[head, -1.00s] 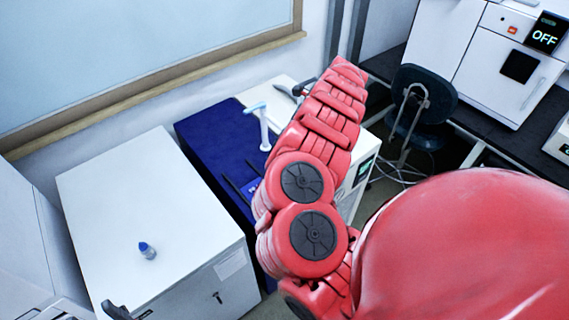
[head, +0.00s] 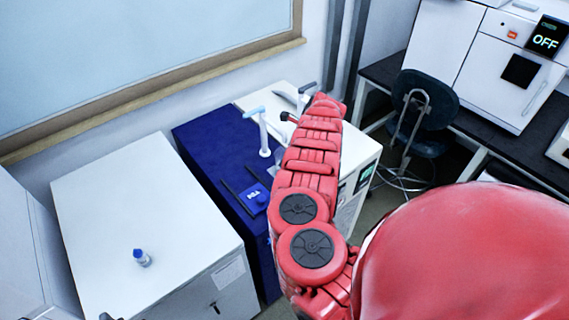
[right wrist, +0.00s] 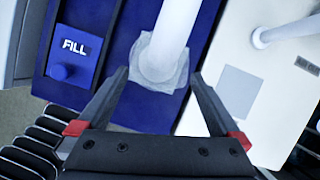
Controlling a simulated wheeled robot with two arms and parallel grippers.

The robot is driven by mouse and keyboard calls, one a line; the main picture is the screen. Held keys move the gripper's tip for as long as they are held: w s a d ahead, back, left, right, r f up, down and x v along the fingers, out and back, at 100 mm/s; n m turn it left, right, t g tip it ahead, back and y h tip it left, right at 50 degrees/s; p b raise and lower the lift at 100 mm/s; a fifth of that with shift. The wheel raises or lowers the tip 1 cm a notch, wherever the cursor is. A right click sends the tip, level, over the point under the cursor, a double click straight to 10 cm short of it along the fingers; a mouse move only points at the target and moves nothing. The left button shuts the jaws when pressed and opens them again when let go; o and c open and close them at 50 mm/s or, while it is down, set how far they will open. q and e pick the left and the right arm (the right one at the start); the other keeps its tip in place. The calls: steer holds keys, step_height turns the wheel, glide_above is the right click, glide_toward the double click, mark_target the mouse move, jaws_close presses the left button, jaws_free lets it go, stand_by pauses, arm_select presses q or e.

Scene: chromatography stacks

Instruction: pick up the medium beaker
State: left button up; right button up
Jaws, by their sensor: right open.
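A clear, crumpled-looking shape (right wrist: 160,70), possibly a glass beaker, surrounds the lower end of a white post on the blue unit in the right wrist view. I cannot tell whether it is the medium beaker. My right gripper (right wrist: 160,80) is open, with one finger on each side of that shape in the picture; nothing is held between them. In the head view the red right arm (head: 312,165) reaches up beside the blue unit, and its gripper is mostly hidden. My left gripper is out of view.
The blue unit (head: 195,140) carries a white post (head: 263,133) and a FILL button (right wrist: 63,75). A white unit (right wrist: 285,90) with another post adjoins it. A dark chair (head: 425,105) stands at right.

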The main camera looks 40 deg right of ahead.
steer(key=shift+w+f+p, duration=0.15)
steer(key=shift+f+p, duration=0.1)
steer(key=shift+p, duration=0.05)
steer(key=p+x, duration=0.1)
steer(key=x, duration=0.2)
steer(key=shift+a, duration=0.15)
steer(key=shift+x, duration=0.85)
steer(key=shift+a, duration=0.1)
steer(key=shift+w, duration=0.1)
steer(key=c, duration=1.5)
steer(key=shift+r, duration=0.25)
